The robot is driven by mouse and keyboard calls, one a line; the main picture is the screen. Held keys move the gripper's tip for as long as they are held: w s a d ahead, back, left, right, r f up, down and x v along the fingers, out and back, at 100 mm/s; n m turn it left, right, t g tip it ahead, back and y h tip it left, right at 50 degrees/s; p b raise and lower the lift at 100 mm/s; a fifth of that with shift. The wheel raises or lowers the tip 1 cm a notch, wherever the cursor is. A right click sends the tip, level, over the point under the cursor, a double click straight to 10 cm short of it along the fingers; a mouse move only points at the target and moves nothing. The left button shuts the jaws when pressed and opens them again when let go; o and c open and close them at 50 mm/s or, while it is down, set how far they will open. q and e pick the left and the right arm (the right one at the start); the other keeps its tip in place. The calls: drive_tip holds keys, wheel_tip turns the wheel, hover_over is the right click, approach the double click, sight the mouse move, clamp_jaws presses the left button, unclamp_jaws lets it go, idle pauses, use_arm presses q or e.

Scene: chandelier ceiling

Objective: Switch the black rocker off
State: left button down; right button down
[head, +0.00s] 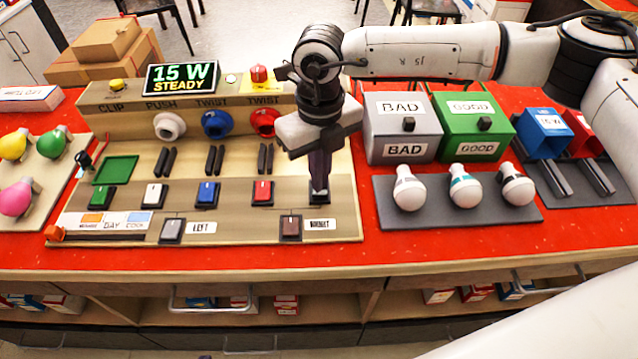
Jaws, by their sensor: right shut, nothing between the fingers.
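A row of rocker switches runs along the wooden test panel (225,218). At the right end of the row, the black rocker (319,197) is mostly hidden under my right gripper. My right gripper (319,186) points straight down, shut and empty, with its fingertips at the black rocker. I cannot tell whether they touch it, or which way the rocker is tilted. My left gripper is not in view.
Left of it are red (262,192), blue (207,193), white (153,195) and green (101,196) rockers. A brown rocker (290,228) and a grey rocker (171,231) sit nearer the front edge. The display (182,77) reads "15 W STEADY". A grey bulb tray (440,212) stands at right.

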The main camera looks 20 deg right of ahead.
drive_tip(key=shift+f+b, duration=0.75)
drive_tip(key=shift+f, duration=0.1)
idle(0.7)
drive_tip(key=shift+r, duration=0.1)
drive_tip(key=shift+r+p, duration=1.85)
drive_tip(key=shift+r, duration=1.6)
